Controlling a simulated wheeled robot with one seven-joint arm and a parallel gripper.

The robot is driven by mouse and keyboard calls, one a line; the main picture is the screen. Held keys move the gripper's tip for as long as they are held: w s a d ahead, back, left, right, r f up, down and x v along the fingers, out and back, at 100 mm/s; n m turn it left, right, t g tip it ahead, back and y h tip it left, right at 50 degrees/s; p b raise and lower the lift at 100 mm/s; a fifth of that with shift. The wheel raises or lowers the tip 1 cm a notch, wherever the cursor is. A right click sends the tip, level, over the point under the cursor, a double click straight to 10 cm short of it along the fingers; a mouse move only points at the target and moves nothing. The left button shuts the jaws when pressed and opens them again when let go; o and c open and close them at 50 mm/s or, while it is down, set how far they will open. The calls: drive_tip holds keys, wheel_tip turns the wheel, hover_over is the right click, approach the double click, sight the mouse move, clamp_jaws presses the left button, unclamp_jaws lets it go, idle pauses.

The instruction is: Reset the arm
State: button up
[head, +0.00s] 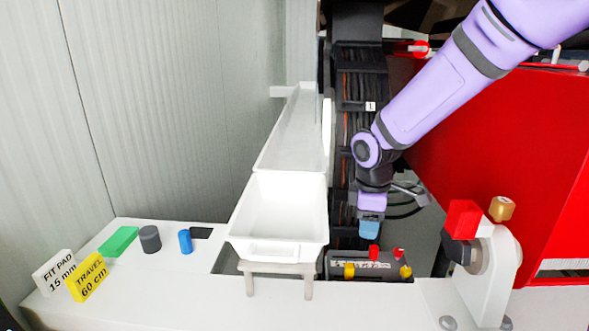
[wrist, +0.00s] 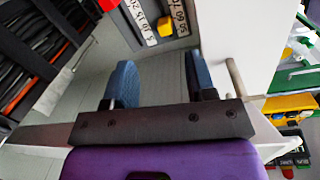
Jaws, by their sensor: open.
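My purple arm reaches down from the upper right in the head view. My gripper (head: 369,229) points downward, with its blue fingertips just above the grey panel (head: 345,264) that carries red and yellow knobs. In the wrist view my gripper (wrist: 160,78) shows two blue fingers spread apart, with nothing between them. How high the fingertips are above the panel is hard to tell.
A white tray (head: 277,247) stands left of the arm, with a black cable chain (head: 360,90) behind. Green, grey and blue pieces and labelled blocks lie on the white bench (head: 185,285). A red cabinet (head: 500,140) and a bracket (head: 493,275) stand right.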

drive_tip(key=s+d+r+m+t, duration=0.2)
drive_tip(key=s+d+r+m, duration=0.3)
drive_tip(key=s, duration=0.7)
drive_tip(key=s+d+r+m+t, duration=0.2)
drive_tip(key=s+d+r+m, duration=0.3)
drive_tip(key=s+r+m, duration=0.4)
wheel_tip(320, 180, up, 3)
drive_tip(key=s, duration=0.2)
drive_tip(key=shift+s+d+y, duration=0.2)
drive_tip(key=shift+s+y, duration=0.1)
drive_tip(key=shift+s, duration=0.1)
drive_tip(key=shift+o, duration=0.4)
idle(1.9)
